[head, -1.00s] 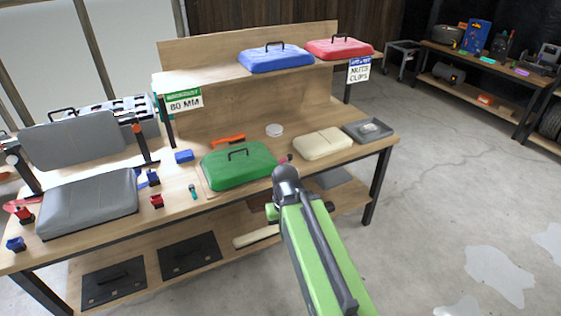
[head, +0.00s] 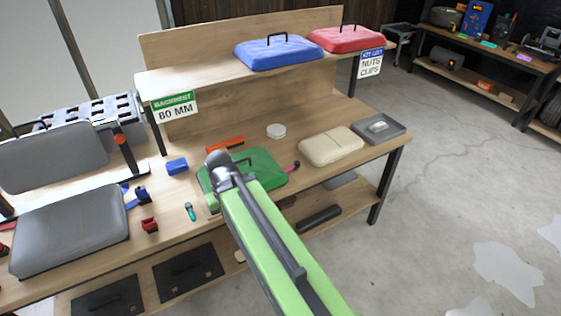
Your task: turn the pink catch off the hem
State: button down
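A small pink piece (head: 296,164), which looks like the pink catch, shows at the right edge of the green lid (head: 268,170) on the workbench. It is too small to tell how it is turned or whether it touches the lid. I cannot make out a hem. My green arm reaches up from the lower right, and its dark grey joint covers the left part of the green lid. My gripper is not visible; the arm hides whatever lies beyond that joint.
A cream pad (head: 331,147) and a grey tray (head: 379,128) lie to the right. Grey cushions (head: 70,229), a red clamp (head: 149,225) and a teal-handled tool (head: 190,211) lie to the left. Blue (head: 278,54) and red (head: 346,39) lids sit on the shelf above.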

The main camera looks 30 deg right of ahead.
aim_at(296, 165)
jog(key=z, duration=0.3)
jog(key=i, duration=0.8)
jog(key=u, duration=4.1)
jog(key=i, duration=0.1)
jog(key=z, duration=2.55)
jog(key=k, duration=1.35)
jog(key=z, duration=0.65)
jog(key=i, duration=1)
jog(key=u, duration=0.1)
